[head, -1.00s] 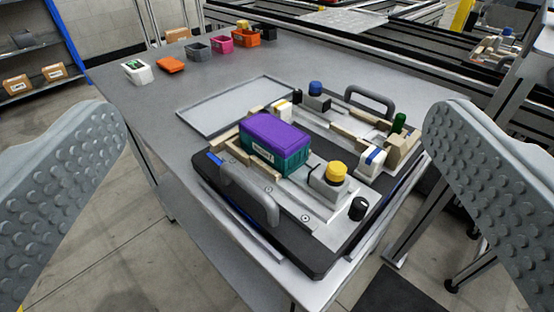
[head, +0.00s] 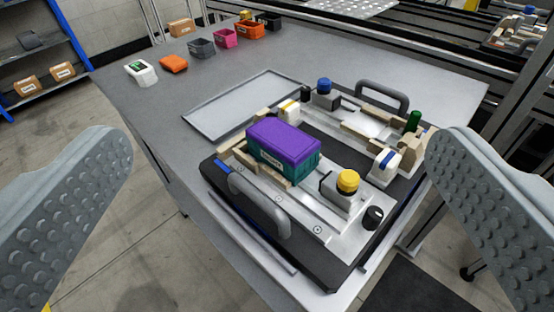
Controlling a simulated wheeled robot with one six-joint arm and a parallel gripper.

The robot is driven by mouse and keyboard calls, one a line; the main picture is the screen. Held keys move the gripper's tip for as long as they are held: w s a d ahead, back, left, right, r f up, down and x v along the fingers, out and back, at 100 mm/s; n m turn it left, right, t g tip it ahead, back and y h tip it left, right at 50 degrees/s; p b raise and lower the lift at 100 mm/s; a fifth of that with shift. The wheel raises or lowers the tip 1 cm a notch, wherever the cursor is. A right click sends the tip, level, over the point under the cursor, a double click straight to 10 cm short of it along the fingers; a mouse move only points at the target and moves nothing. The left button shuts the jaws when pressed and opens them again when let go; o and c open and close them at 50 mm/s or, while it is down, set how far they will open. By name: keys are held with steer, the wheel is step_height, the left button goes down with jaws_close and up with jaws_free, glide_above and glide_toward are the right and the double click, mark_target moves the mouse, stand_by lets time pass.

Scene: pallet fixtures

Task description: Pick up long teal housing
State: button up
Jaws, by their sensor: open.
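The long teal housing (head: 301,167) sits on the pallet fixture, between light wooden blocks. A purple lid or cover (head: 284,142) lies on top of it and hides its upper side. A pale label shows on its front face. The black pallet fixture (head: 318,267) rests on the grey table and has grey handles at its front and back. My gripper (head: 280,165) is open, its two studded grey fingers wide apart at the left and right of the view. The fingers are empty and do not touch the housing, which lies beyond them.
On the fixture stand a yellow-capped clamp (head: 347,182), a blue-capped clamp (head: 324,87), a black knob (head: 372,217) and a green peg (head: 413,121). An empty grey tray (head: 215,118) lies behind. Small bins (head: 202,48) line the far table edge. The table's left side is mostly clear.

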steer(key=w+m+g, duration=0.3)
steer(key=w+g, duration=0.3)
steer(key=w, duration=0.4)
steer(key=m+g, duration=0.5)
steer(key=g, duration=0.5)
glide_toward(281, 134)
step_height(281, 134, down, 10)
steer(key=shift+r, duration=0.1)
steer(key=c, duration=0.8)
steer(key=shift+o, duration=0.2)
steer(key=shift+r, duration=0.1)
